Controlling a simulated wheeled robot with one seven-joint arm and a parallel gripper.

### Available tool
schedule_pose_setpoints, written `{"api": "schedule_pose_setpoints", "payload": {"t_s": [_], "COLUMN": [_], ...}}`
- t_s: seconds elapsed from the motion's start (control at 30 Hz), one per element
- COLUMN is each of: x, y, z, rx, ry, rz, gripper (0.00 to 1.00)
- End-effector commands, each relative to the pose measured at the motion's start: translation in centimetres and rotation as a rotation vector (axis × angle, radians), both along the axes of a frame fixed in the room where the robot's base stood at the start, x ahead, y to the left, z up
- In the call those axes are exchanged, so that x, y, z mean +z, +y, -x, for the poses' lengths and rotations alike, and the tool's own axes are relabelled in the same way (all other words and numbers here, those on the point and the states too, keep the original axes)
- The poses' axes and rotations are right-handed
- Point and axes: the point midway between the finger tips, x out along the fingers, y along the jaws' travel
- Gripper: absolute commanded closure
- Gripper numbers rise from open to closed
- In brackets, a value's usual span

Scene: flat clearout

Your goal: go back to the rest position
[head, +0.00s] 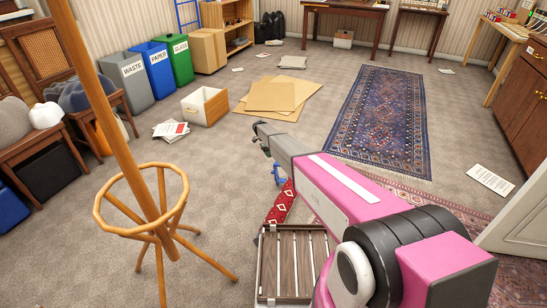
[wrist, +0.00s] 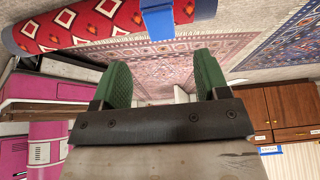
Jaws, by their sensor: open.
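My gripper (wrist: 163,78) shows in the wrist view with its two green fingers spread apart and nothing between them. In the head view my arm reaches forward from the lower right, and the gripper (head: 263,140) at its far end is mostly hidden by the wrist. A rolled red patterned rug (head: 281,204) lies below and beyond my arm, partly covered by it. The rolled rug also shows at the top left of the wrist view (wrist: 85,22), with a blue strap (wrist: 157,20) around it. It is apart from the fingers.
A wooden coat stand (head: 130,130) rises close on the left. A slatted wooden piece (head: 295,262) lies in front, beside my arm. Grey, blue (head: 157,70) and green bins line the back left. A blue patterned rug (head: 380,115) lies flat ahead. Cardboard sheets (head: 272,97) lie mid-floor.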

Motion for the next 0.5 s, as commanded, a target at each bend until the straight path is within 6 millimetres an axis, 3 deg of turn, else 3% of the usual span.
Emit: {"api": "schedule_pose_setpoints", "payload": {"t_s": [0.4,0.5], "x": [0.1,0.8], "y": [0.0,-0.7], "z": [0.1,1.0], "rx": [0.000,0.025], "ry": [0.001,0.011], "rz": [-0.001,-0.012], "gripper": [0.32,0.32]}}
